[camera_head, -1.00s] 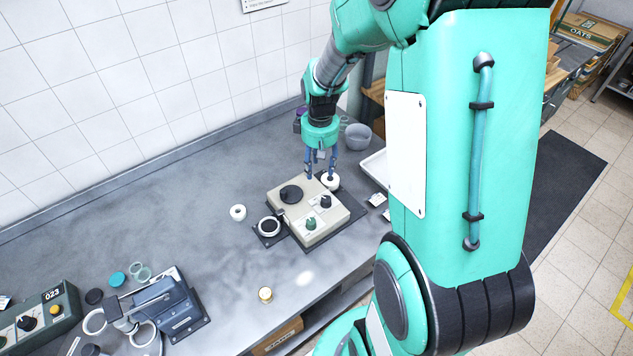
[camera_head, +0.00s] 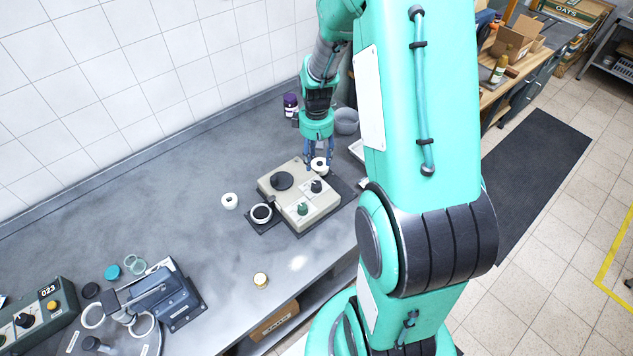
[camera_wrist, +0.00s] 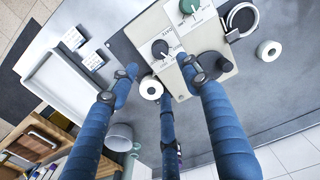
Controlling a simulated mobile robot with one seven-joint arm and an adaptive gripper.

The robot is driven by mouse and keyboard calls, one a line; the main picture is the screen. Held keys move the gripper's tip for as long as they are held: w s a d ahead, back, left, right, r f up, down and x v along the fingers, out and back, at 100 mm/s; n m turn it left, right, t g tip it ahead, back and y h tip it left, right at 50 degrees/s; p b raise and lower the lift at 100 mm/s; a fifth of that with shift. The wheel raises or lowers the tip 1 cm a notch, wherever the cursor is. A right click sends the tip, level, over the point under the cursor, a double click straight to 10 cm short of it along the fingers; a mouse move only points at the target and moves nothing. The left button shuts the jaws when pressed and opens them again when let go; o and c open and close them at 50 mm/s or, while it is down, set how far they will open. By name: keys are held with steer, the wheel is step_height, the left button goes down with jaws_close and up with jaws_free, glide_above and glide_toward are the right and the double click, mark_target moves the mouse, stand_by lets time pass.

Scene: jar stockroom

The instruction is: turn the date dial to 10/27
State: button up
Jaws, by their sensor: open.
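A beige box (camera_head: 322,205) on the grey counter carries a large black round dial (camera_head: 282,180), a smaller black knob (camera_head: 316,186) and a green knob (camera_head: 302,208). In the wrist view, the black knob (camera_wrist: 160,49) and the green knob (camera_wrist: 188,6) sit on white printed plates. I cannot read a date on them. My gripper (camera_head: 320,168) points down at the box's far right edge, its blue fingers spread and empty. In the wrist view, my gripper (camera_wrist: 158,75) has one finger partly hiding the large black dial (camera_wrist: 214,64).
A white roll (camera_wrist: 150,88) stands beside the box, close to my fingers. Another white roll (camera_head: 230,201) and a white ring on a dark stand (camera_head: 261,213) are left of it. A white tray (camera_wrist: 66,84) and grey bowl (camera_head: 346,121) are nearby. Front-left counter has open patches.

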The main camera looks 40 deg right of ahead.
mark_target(317, 184)
step_height(317, 184, down, 13)
stand_by(0.6)
steer(key=c, duration=1.1)
